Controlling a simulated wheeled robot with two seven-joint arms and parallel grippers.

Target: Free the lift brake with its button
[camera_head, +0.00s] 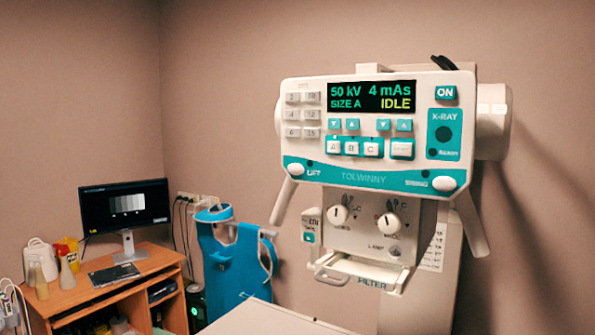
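The x-ray head's control panel (376,135) faces me in the right half of the head view. A white oval button (297,169) sits at its lower left beside the LIFT label (314,173). A similar white oval button (444,183) sits at the lower right beside a second label, which seems to read SWING. The display (371,96) reads 50 kV, 4 mAs, SIZE A and IDLE. A slanted white handle (283,201) hangs below the panel's left end, and another (471,224) below its right end. Neither gripper is in view.
Below the panel are two round knobs (338,215) and a filter tray (359,270). A pale flat surface (262,319) lies at the bottom. A blue apron (235,262) hangs behind. A wooden desk (105,291) with a monitor (125,207) stands at the left.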

